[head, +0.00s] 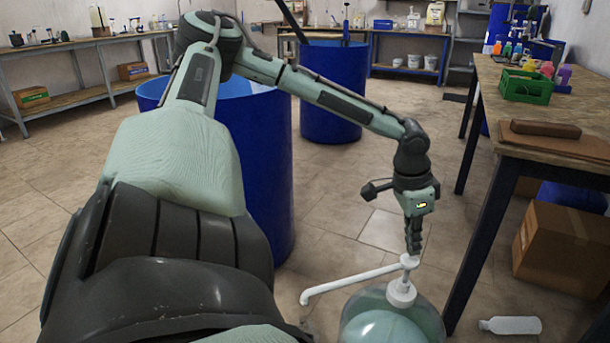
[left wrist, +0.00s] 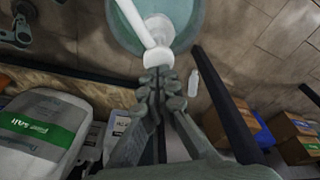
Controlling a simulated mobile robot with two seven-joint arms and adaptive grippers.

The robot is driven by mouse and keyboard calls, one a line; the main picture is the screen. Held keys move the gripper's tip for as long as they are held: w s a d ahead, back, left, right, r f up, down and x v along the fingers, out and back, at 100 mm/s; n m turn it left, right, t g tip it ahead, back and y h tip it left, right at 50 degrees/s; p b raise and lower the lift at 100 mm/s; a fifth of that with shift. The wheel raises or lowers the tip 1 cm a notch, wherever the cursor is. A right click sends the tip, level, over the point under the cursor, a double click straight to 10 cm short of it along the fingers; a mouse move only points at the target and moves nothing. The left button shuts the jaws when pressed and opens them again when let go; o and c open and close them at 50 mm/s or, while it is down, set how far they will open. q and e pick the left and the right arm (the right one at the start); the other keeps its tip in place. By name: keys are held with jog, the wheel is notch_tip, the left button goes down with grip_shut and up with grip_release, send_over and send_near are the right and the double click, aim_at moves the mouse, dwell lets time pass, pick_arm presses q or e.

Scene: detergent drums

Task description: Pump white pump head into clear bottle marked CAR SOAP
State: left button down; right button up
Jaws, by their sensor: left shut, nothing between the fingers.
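The white pump head (head: 404,288) stands upright on a large round clear container (head: 375,318) with pale green contents, cut off by the bottom edge of the head view. Its long white spout (head: 345,282) points left. My left gripper (head: 413,248) is shut and empty, pointing down just above the top of the pump head; I cannot tell whether they touch. In the left wrist view the shut fingertips (left wrist: 161,84) are beside the white pump top (left wrist: 158,56). I cannot read CAR SOAP on any bottle. My right gripper is not in view.
A small bottle (head: 510,325) lies on the floor at the right. A wooden table (head: 560,150) with a green crate (head: 526,86) stands at the right, cardboard boxes (head: 560,250) below. Blue drums (head: 335,95) stand behind. The left wrist view shows a green-labelled jug (left wrist: 40,135).

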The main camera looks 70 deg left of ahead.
aim_at(408, 259)
pick_arm(q)
jog(key=shift+f, duration=0.1)
jog(key=shift+f+b, duration=2.55)
jog(key=shift+f, duration=0.45)
jog(key=shift+r+p, duration=2.75)
jog(key=shift+r, duration=0.4)
jog(key=shift+f, duration=0.15)
jog(key=shift+f+b, duration=2.6)
jog(key=shift+f, duration=0.35)
jog(key=shift+r+p, duration=0.55)
notch_tip(408, 259, up, 5)
jog(key=p, duration=0.4)
